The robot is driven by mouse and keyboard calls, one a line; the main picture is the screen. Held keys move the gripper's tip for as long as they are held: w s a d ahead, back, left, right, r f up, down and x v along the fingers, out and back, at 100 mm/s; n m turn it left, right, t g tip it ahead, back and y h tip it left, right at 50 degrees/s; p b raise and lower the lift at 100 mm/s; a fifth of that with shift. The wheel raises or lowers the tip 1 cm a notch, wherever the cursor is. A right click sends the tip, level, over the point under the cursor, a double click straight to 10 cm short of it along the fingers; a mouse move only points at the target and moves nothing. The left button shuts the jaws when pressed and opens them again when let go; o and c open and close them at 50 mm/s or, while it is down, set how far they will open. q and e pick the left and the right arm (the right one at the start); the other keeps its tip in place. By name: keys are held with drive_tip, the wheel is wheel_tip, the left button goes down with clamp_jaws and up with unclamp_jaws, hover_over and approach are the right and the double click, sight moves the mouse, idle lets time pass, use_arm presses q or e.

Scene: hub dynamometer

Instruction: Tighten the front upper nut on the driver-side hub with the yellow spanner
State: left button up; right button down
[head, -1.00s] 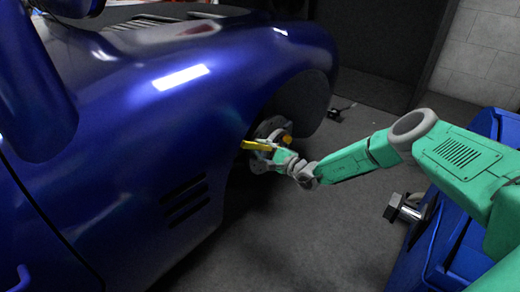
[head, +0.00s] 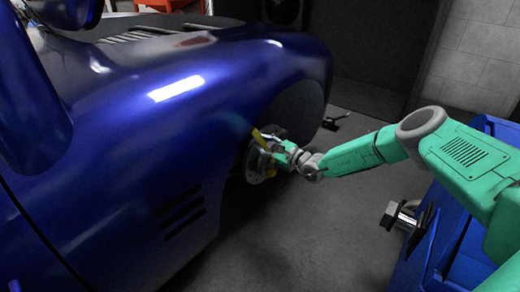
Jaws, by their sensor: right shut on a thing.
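The yellow spanner (head: 261,139) is at the wheel hub (head: 256,164) in the blue car's open wheel arch. It is tilted, its upper end leaning to the left. My right gripper (head: 276,151) is shut on the spanner, in front of the hub. The nuts are too small and too covered by the gripper and spanner to make out, so I cannot tell whether the spanner sits on one. A small orange-yellow part (head: 271,174) shows low on the hub. My left gripper is not in view.
The blue car body (head: 130,130) fills the left side. A blue cabinet or cart (head: 430,245) with a metal fitting (head: 396,216) stands at the right. The grey floor (head: 310,235) between them is clear. A small dark object (head: 335,121) lies on the floor behind.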

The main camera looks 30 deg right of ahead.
drive_tip(key=shift+w+d+r+m, duration=0.2)
drive_tip(key=shift+d+r+m, duration=0.2)
drive_tip(key=shift+d, duration=0.1)
drive_tip(key=shift+w+d+r+p, duration=0.1)
drive_tip(key=shift+d+p, duration=0.1)
drive_tip(key=shift+p, duration=0.45)
idle(0.4)
drive_tip(key=shift+s+d+p, duration=0.2)
drive_tip(key=shift+s+p, duration=0.3)
drive_tip(key=shift+s, duration=0.2)
idle(0.4)
drive_tip(key=shift+p+v, duration=1.45)
drive_tip(key=shift+v, duration=0.95)
